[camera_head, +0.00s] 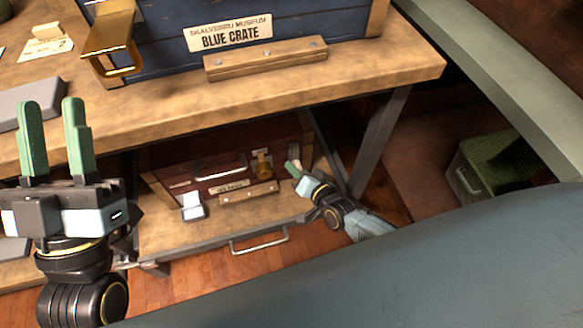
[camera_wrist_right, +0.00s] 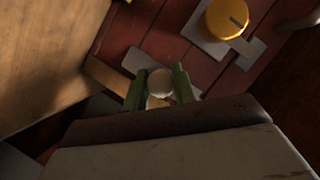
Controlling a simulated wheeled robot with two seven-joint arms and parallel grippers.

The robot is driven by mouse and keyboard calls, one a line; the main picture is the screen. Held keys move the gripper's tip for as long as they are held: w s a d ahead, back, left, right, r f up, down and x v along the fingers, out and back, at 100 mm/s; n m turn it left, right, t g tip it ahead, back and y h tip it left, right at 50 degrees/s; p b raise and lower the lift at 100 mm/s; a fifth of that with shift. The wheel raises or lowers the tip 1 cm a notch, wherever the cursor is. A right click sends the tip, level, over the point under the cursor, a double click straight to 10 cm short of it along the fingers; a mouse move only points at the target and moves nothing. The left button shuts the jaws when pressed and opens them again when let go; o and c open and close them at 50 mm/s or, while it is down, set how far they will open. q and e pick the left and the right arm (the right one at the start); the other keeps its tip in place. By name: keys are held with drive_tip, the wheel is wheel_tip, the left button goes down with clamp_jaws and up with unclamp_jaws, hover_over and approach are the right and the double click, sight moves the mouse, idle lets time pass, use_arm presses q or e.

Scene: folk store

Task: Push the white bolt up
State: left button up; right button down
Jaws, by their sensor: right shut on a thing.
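A dark red crate (camera_head: 160,184) stands on the lower shelf under the workbench; its red plank front also shows in the right wrist view (camera_wrist_right: 150,38). My right gripper (camera_head: 292,168) reaches the right part of the crate's front. In the right wrist view its green fingers (camera_wrist_right: 159,84) are shut on a round whitish knob, which I take as the white bolt (camera_wrist_right: 159,82), in front of a grey metal plate (camera_wrist_right: 140,62). The bolt's shaft is hidden. My left gripper (camera_head: 50,122) is raised at the left, its two green fingers apart, with nothing between them.
A brass latch (camera_head: 263,164) sits left of my right gripper; a yellow round knob (camera_wrist_right: 228,18) shows in the right wrist view. The workbench top (camera_head: 300,92) overhangs the crate and carries a blue crate (camera_head: 160,40). A table leg (camera_head: 378,140) stands close right of my right gripper.

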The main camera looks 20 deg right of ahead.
drive_tip(key=shift+r, duration=0.25)
drive_tip(key=shift+w, duration=0.1)
drive_tip(key=c, duration=1.1)
unclamp_jaws()
drive_tip(key=shift+r, duration=0.1)
drive_tip(key=shift+s, duration=0.2)
